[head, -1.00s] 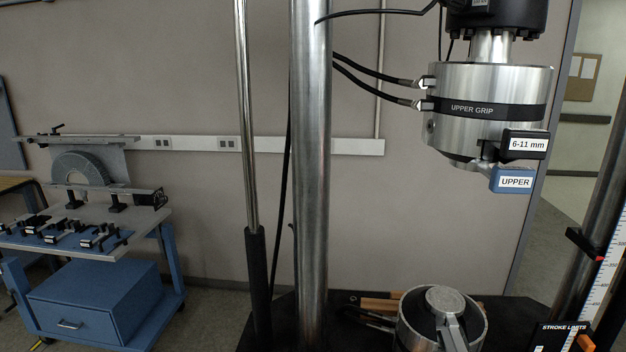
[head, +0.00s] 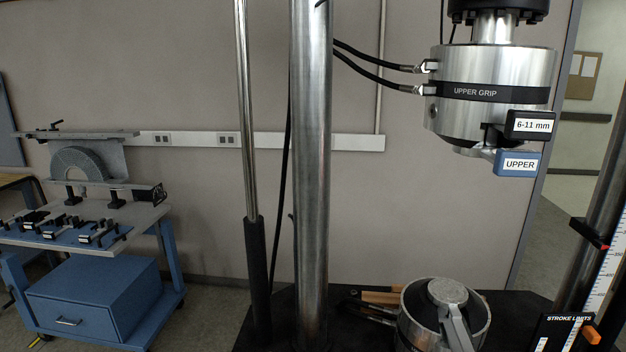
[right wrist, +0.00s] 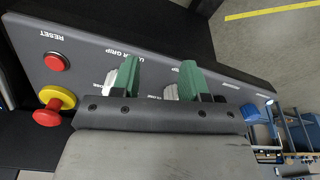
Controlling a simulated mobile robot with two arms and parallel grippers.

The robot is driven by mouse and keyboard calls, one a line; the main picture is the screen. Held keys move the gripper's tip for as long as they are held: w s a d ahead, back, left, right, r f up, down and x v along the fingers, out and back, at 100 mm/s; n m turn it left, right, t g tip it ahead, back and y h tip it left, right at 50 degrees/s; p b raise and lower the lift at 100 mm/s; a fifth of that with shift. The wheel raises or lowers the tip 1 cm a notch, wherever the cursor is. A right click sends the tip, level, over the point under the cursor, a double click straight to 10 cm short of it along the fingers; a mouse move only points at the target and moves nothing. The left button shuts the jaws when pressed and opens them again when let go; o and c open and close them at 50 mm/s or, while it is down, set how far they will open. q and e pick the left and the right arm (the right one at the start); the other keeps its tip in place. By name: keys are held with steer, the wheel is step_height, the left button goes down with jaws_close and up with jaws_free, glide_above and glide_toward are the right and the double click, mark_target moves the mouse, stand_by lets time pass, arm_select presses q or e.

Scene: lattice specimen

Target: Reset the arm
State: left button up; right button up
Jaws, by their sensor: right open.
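My right gripper (right wrist: 158,80) shows in the right wrist view with two green fingertips set apart, with nothing seen between them. It is over a dark grey control panel (right wrist: 88,58). A red button (right wrist: 57,62) beside the word RESET is on the panel, left of the fingers. A red mushroom button on a yellow collar (right wrist: 55,104) is below it. Pale controls beside the fingers are partly hidden, and the nearby labels are only partly readable. I cannot tell whether the fingers touch the panel. My left gripper is in neither view.
In the head view, the upper grip (head: 490,68) hangs at the upper right above the lower grip (head: 447,300). A steel column (head: 312,180) stands mid-view. A blue cart (head: 95,295) with fixtures is at left. A stroke limits block (head: 562,332) is at lower right.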

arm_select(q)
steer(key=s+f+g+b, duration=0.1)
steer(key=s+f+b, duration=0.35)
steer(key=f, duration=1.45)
arm_select(e)
steer(key=s+f+g+p, duration=0.1)
steer(key=s+f, duration=0.2)
steer(key=f, duration=0.6)
steer(key=s+f+p, duration=0.1)
steer(key=s+f, duration=0.2)
steer(key=f, duration=0.7)
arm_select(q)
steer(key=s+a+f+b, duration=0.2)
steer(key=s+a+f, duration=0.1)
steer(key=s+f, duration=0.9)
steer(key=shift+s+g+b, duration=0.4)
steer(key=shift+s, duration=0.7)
arm_select(e)
steer(key=s+d+f, duration=0.3)
steer(key=s+f, duration=0.9)
steer(key=shift+s+g, duration=0.4)
